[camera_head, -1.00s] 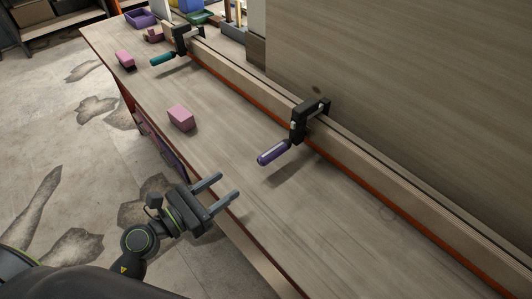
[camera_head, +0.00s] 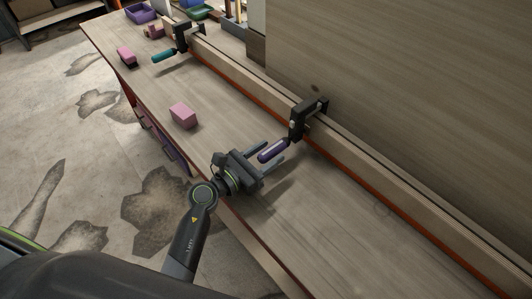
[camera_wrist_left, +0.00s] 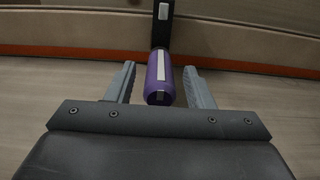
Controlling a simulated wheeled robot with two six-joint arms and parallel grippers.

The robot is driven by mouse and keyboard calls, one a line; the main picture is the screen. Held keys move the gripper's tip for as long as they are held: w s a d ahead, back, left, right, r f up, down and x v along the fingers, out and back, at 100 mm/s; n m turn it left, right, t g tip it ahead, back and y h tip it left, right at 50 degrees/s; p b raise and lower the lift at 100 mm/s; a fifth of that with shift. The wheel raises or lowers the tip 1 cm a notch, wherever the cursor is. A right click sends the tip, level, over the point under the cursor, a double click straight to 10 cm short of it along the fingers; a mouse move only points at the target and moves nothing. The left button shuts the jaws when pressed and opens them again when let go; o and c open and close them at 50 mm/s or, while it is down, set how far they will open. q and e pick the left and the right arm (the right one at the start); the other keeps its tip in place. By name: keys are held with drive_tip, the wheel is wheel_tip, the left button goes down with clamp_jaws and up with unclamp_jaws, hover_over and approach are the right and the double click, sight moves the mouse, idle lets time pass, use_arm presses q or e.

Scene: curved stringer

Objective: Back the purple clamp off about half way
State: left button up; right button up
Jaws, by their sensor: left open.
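The purple clamp has a dark frame (camera_head: 303,118) fixed on the long curved stringer (camera_head: 357,164), and its purple handle (camera_head: 273,151) points toward me over the bench. In the left wrist view the purple handle (camera_wrist_left: 159,82) sits between the two grey fingers, with a gap on each side. My left gripper (camera_head: 268,151) is open around the handle and appears not to touch it. In the left wrist view the left gripper (camera_wrist_left: 160,88) also shows both fingers apart. My right gripper is not in view.
A second clamp with a teal handle (camera_head: 164,55) is on the stringer further back. Pink blocks (camera_head: 184,115) lie on the wooden bench (camera_head: 225,103). A purple bin (camera_head: 140,13) stands at the far end. A large wooden panel (camera_head: 420,90) rises behind the stringer.

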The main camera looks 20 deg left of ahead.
use_arm(q)
drive_tip(key=c, duration=1)
drive_tip(key=shift+r+n+p, duration=0.15)
drive_tip(key=shift+n+p, duration=0.35)
drive_tip(key=shift+p, duration=0.1)
drive_tip(key=shift+r+n+p, duration=0.1)
drive_tip(key=shift+n+p, duration=0.95)
drive_tip(key=shift+n, duration=0.05)
drive_tip(key=shift+n+p, duration=0.55)
drive_tip(key=shift+n, duration=0.45)
drive_tip(key=shift+a+f+n, duration=0.1)
drive_tip(key=shift+f+n, duration=0.15)
drive_tip(key=shift+n, duration=0.05)
drive_tip(key=o, duration=1)
